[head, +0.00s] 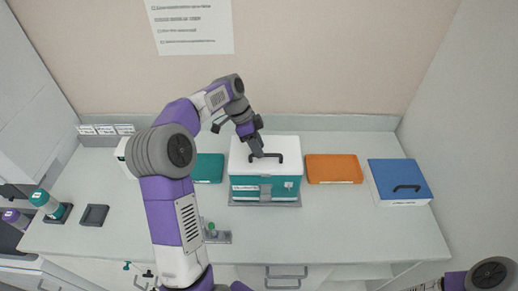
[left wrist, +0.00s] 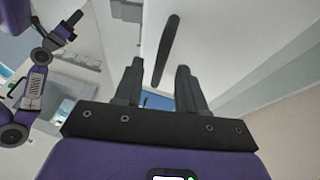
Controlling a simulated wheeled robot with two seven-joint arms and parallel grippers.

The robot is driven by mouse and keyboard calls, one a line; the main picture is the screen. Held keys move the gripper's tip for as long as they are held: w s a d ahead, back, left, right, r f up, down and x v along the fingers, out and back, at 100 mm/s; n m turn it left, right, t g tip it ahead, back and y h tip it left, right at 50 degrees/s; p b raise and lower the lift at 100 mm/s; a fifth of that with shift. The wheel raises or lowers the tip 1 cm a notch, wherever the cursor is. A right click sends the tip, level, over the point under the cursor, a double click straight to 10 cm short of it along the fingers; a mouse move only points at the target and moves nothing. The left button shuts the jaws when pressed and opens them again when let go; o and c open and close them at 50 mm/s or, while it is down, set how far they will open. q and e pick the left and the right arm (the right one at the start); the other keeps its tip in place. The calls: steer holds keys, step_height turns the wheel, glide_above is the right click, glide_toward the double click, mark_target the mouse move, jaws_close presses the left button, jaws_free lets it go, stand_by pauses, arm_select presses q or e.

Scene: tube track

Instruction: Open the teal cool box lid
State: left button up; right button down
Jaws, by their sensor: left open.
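The teal cool box (head: 250,188) stands at the back middle of the bench. Its white lid (head: 285,143) appears shut, with a dark bar handle (head: 274,156) on top. My left gripper (head: 258,153) is open at the handle, reaching down from above. In the left wrist view the handle (left wrist: 166,45) shows against the white lid, its lower end between the two open fingers (left wrist: 157,75). I cannot tell whether they touch it. My right arm shows at the lower right of the head view; its gripper (left wrist: 72,22) is small at the left wrist view's upper left.
A flat teal case (head: 208,168) lies left of the box, and an orange case (head: 334,168) and a blue-lidded box (head: 400,180) lie to its right. A small rack (head: 217,237) is near the front edge. A dark tray (head: 93,215) is at left.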

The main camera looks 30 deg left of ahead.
arm_select(q)
steer(key=shift+w+d+f, duration=0.1)
steer(key=shift+d+f, duration=0.15)
steer(key=shift+f, duration=0.3)
jaws_close()
